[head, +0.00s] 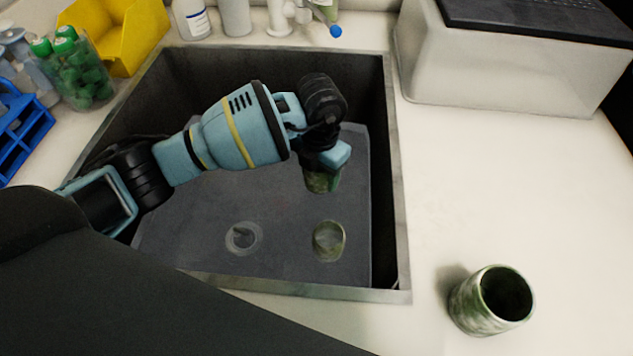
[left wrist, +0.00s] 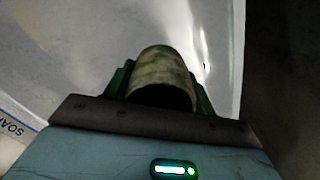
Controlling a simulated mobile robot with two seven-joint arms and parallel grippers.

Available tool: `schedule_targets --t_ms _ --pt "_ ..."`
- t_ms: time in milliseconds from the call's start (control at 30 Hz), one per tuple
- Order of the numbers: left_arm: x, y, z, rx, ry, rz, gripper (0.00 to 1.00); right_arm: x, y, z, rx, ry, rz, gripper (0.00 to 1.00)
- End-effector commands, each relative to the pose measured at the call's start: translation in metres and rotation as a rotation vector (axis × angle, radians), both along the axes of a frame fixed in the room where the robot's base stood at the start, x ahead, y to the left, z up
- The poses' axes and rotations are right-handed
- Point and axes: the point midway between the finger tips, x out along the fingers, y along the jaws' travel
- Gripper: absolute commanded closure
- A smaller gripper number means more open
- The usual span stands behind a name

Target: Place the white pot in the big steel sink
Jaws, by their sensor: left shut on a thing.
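The big steel sink (head: 402,230) has a grey metal rim and a dark basin. My left gripper (head: 325,165) reaches into it from the left and is shut on a pale, green-mottled pot (head: 322,181), over the right part of the basin. The pot's lower end is clear of my fingers. In the left wrist view the same pot (left wrist: 162,70) sits between two green fingers (left wrist: 162,98). A similar mottled round vessel (head: 329,240) is on the sink floor, nearer. A third mottled pot (head: 491,300) stands upright on the counter to the right. No plain white pot shows. My right gripper is out of view.
A drain (head: 243,238) is in the sink floor. A faucet (head: 283,15) and bottles (head: 191,18) stand behind the sink. A pale box (head: 500,75) is at right.

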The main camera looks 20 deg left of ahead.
Motion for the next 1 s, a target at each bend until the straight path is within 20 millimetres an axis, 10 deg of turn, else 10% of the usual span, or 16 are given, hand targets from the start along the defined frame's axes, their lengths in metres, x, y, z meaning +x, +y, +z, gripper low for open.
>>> schedule_targets --t_ms 400,833,867,1000 --pt "0.0 0.0 -0.047 0.002 0.002 0.001 0.69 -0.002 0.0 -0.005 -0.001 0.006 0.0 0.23" --pt "0.0 0.0 -0.053 0.001 -0.001 0.0 0.69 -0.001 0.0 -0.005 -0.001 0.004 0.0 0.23" --pt "0.0 0.0 -0.053 0.001 0.0 0.0 0.42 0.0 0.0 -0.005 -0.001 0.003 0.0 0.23" --pt "0.0 0.0 -0.052 0.001 0.0 0.0 0.24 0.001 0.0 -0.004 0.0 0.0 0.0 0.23"
